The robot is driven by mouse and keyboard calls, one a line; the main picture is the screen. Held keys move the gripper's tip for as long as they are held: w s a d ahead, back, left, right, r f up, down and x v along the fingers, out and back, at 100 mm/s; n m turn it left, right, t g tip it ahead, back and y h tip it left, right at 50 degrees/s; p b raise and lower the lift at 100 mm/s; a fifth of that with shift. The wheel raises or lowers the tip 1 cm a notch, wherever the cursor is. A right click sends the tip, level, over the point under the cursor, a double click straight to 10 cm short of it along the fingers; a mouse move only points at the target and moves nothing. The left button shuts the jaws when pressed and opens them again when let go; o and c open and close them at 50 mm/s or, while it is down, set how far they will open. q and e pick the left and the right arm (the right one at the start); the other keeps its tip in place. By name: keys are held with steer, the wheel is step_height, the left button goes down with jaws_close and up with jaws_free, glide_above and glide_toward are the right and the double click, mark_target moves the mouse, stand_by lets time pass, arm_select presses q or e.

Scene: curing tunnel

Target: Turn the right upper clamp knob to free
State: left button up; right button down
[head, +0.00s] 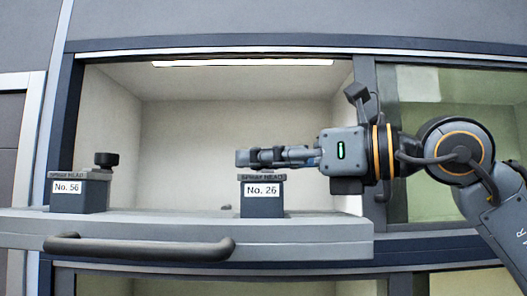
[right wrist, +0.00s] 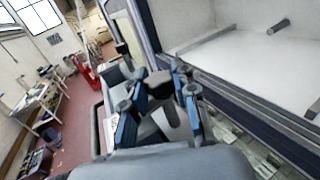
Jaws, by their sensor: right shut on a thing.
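The right block (head: 262,200), labelled "No. 26" and "SPRAY HEAD", stands on the front ledge of the chamber. My right gripper (head: 246,158) reaches in from the right, level, just above this block's top. It is shut on the dark clamp knob (right wrist: 158,80), which shows between the fingers in the right wrist view. My left gripper is not in view.
A dark bar handle (head: 140,248) runs along the ledge front (head: 300,232). The lit chamber (head: 215,135) behind is mostly empty. A frame post (head: 366,100) and a greenish glass panel (head: 440,85) are at the right. The ledge between the blocks is clear.

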steer(key=n+g+p, duration=0.1)
steer(key=g, duration=0.1)
steer(key=n+g+y+p, duration=0.1)
steer(key=n+g+p, duration=0.2)
steer(key=g+p, duration=0.1)
steer(key=g, duration=0.1)
steer(key=shift+w+r+n+y, duration=0.15)
steer(key=shift+r+n+y, duration=0.2)
steer(key=shift+n+y, duration=0.05)
arm_select(q)
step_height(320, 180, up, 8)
steer(key=p, duration=0.2)
arm_select(e)
steer(key=shift+f+n+g, duration=0.2)
steer(key=shift+n+g, duration=0.9)
steer(key=shift+g, duration=0.7)
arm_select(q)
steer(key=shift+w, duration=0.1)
arm_select(e)
steer(key=c, duration=1)
jaws_free()
steer(key=shift+f, duration=0.1)
steer(key=shift+d, duration=0.1)
steer(key=shift+d, duration=0.4)
steer(key=d, duration=0.3)
steer(key=w+d, duration=0.1)
steer(key=d, duration=0.7)
steer(key=shift+w, duration=0.4)
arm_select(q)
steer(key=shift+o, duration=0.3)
